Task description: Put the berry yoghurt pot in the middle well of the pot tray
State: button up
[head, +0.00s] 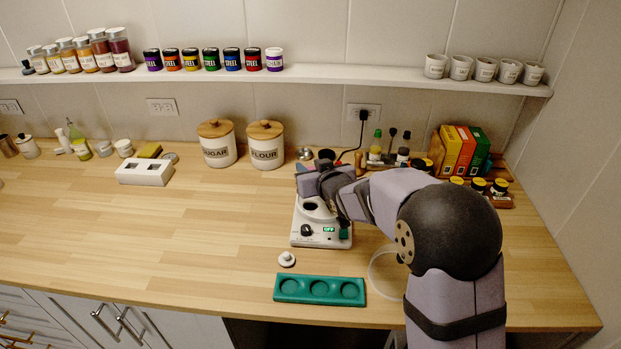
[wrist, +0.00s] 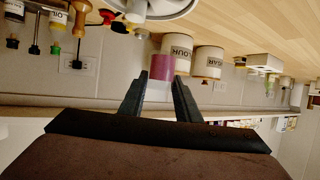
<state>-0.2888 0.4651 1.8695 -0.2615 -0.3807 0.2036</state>
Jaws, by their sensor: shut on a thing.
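The berry yoghurt pot (wrist: 162,68), with a purple-pink band and a pale part, sits between the fingers of my gripper (wrist: 158,84) in the wrist view. The fingers are shut on it. In the head view my gripper (head: 312,181) is above the back of a white appliance, and my arm hides the pot. The teal pot tray (head: 320,299) lies near the counter's front edge, with three round wells in a row. All three wells look empty. The tray is nearer the front than my gripper.
The white appliance (head: 318,236) with a dark opening stands between my gripper and the tray. A small white knobbed lid (head: 287,260) lies behind the tray's left end. A clear round dish (head: 373,269) is to its right. Canisters (head: 218,153) stand at the back. The left counter is mostly clear.

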jog(key=w+d+r+m+h+p, duration=0.1)
jog(key=d+r+p, duration=0.1)
jog(key=d, duration=0.4)
jog(key=w+d+r+m+h+p, duration=0.1)
jog(key=w+d+p, duration=0.1)
jog(key=d, duration=0.4)
jog(key=s+d+f+h+p, duration=0.1)
jog(key=s+d+f+p, duration=0.15)
jog(key=d, duration=0.25)
jog(key=s+d+f+p, duration=0.1)
jog(key=s+d, duration=0.2)
jog(key=d, duration=0.2)
jog(key=s+a+f+n+g+y, duration=0.1)
jog(key=s+a+f+n+y, duration=0.15)
jog(key=s, duration=0.25)
jog(key=s+a+f+n+g+y, duration=0.1)
jog(key=s+a+f+n+y, duration=0.1)
jog(key=s+a+y, duration=0.25)
jog(key=s+a+r+n+g+y, duration=0.3)
jog(key=s+a+n+g, duration=0.2)
jog(key=s+a, duration=0.6)
jog(key=shift+s+r+n+g+y+p, duration=0.15)
jog(key=shift+s+n+g+y+p, duration=0.2)
jog(key=shift+s+n, duration=0.5)
jog(key=shift+w+f, duration=0.1)
jog(key=shift+f, duration=3.05)
